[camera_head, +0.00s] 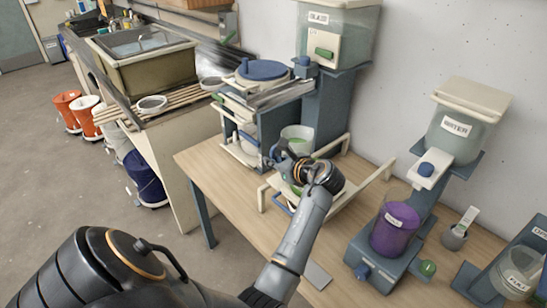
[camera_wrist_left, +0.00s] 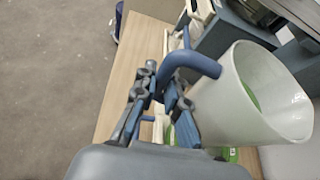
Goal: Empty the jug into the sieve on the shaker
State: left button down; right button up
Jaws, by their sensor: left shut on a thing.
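The jug (camera_head: 297,133) is white with a blue handle. In the left wrist view the jug (camera_wrist_left: 232,110) is tilted a little in the picture, and some green shows inside its mouth. My left gripper (camera_head: 283,160) is shut on the blue handle (camera_wrist_left: 192,64), and in the left wrist view the fingers (camera_wrist_left: 157,100) lie either side of it. The jug is held over the wooden table, above a low frame with cream rails (camera_head: 368,186). My wrist hides most of what lies inside this frame, so I cannot make out the sieve clearly. My right gripper is not in view.
A blue rack with stacked round items (camera_head: 240,125) stands left of the jug, a glaze tank (camera_head: 335,35) behind. A water dispenser (camera_head: 455,130) and a purple container (camera_head: 395,229) stand right. A sink (camera_head: 140,60) and several buckets are at left.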

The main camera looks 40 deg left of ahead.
pick_arm(q)
notch_tip(320, 180, down, 2)
jog(key=b, duration=0.2)
jog(key=shift+b, duration=0.35)
jog(key=shift+s+r+g, duration=0.1)
jog(key=shift+r+g, duration=0.2)
jog(key=shift+r, duration=0.3)
jog(key=shift+s+r+m, duration=0.1)
jog(key=shift+r+m, duration=0.2)
jog(key=shift+m, duration=0.1)
pick_arm(e)
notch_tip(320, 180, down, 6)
jog(key=b, duration=0.2)
pick_arm(q)
jog(key=r+m+g+p, duration=0.1)
jog(key=p, duration=0.1)
jog(key=r+m+g+y+p, duration=0.1)
jog(key=r+m+p, duration=0.1)
jog(key=shift+s+a+r, duration=0.1)
jog(key=shift+s, duration=0.25)
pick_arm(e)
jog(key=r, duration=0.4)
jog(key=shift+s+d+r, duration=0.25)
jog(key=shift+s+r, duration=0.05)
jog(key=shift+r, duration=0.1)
